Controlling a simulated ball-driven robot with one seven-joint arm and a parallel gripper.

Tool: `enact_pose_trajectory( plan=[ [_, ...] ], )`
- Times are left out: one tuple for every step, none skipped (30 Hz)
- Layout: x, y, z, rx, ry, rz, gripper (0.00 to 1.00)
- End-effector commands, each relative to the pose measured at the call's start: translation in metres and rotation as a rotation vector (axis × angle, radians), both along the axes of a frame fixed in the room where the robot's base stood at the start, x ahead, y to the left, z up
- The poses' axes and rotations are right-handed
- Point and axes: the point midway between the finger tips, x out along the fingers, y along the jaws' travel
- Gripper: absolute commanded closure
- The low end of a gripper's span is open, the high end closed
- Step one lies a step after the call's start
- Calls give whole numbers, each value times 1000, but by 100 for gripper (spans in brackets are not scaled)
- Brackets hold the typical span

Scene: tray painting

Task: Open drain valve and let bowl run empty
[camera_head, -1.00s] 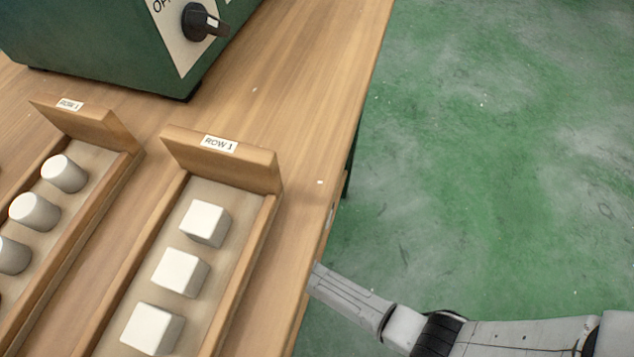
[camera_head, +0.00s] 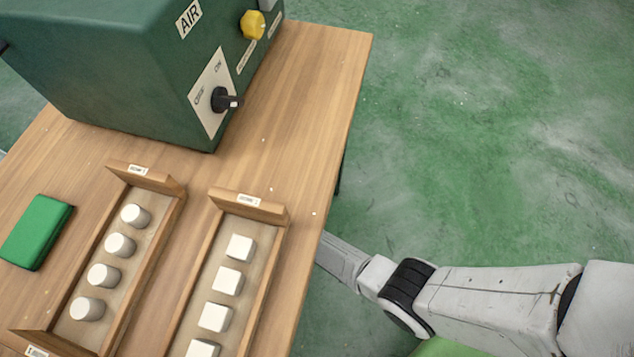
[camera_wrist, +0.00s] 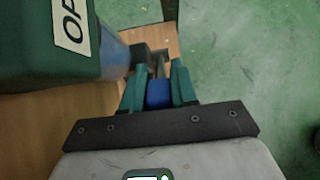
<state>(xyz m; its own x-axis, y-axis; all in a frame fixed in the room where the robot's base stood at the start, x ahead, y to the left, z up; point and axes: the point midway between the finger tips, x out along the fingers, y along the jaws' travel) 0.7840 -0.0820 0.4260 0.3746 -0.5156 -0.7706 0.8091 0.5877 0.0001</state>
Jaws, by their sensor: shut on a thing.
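In the wrist view my gripper (camera_wrist: 159,68) has its two teal fingers closed on a blue handle-like piece (camera_wrist: 158,95), which sits low between them. A dark fitting (camera_wrist: 140,53) lies just beyond the left finger, beside a bluish-grey rounded part (camera_wrist: 115,62). A green housing (camera_wrist: 30,50) at upper left carries a label (camera_wrist: 71,22) whose visible letters read "OP". The piece looks like the drain valve's handle; its setting cannot be told. No bowl or liquid is clearly visible. In the head view my gripper is hidden beyond the table's right edge.
The green machine (camera_head: 110,70) stands on the wooden table (camera_head: 320,60), with a black switch (camera_head: 222,100) and yellow knob (camera_head: 253,25). Two wooden trays hold white cylinders (camera_head: 120,245) and white cubes (camera_head: 228,280). A green pad (camera_head: 35,230) lies left. Green floor is open at right.

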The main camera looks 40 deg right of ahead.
Motion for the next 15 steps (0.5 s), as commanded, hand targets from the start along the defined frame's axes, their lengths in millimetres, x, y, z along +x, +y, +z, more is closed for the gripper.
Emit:
enact_pose_trajectory(
  plan=[
    [1, -1, 3, 9, 8, -1, 100],
    [1, -1, 3, 15, 12, 0, 100],
    [1, -1, 3, 22, 16, 0, 100],
    [1, -1, 3, 25, 18, -1, 100],
    [1, -2, 3, 29, 20, -1, 100],
    [1, -2, 2, 31, 24, -1, 100],
    [1, -2, 2, 32, 25, 0, 100],
    [1, -2, 2, 34, 26, 0, 100],
    [1, -2, 2, 36, 28, 0, 100],
    [1, -2, 1, 36, 28, 0, 100],
    [1, -2, 1, 37, 29, 0, 100],
    [1, -2, 1, 38, 28, 1, 100],
    [1, -2, 1, 38, 28, 1, 100],
    [1, -2, 1, 38, 28, 1, 100],
    [1, -2, 1, 38, 28, 1, 100]
  ],
)
